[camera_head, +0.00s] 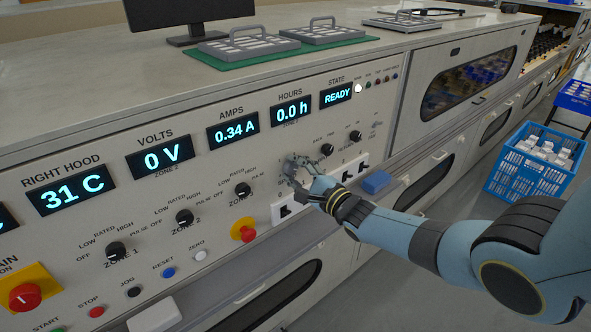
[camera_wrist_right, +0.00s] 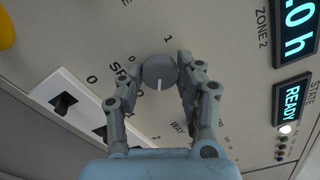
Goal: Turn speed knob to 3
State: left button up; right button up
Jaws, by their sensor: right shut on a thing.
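The speed knob (camera_wrist_right: 159,72) is a round grey knob with a white pointer line, seen in the right wrist view. The line points down in that view, towards my palm. A "1" is printed above the knob and a "0" to its left; I cannot make out a 3. My right gripper (camera_wrist_right: 160,75) is shut on the knob, one finger on each side. In the head view my right gripper (camera_head: 302,168) is against the panel and hides the knob. My left gripper is not in view.
The panel carries several zone knobs (camera_head: 184,217), a yellow-based red button (camera_head: 244,230) and lit displays (camera_head: 291,111); the state display (camera_head: 336,95) reads READY. A blue crate (camera_head: 537,163) stands on the floor at right.

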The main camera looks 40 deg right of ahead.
jog(key=shift+s+f+m, duration=0.1)
jog(key=shift+f+m, duration=0.1)
jog(key=shift+m, duration=0.9)
jog(key=o, duration=1.1)
jog(key=shift+r, duration=0.15)
jog(key=shift+o, duration=0.2)
jog(key=s, duration=1.1)
jog(key=shift+s+d, duration=0.4)
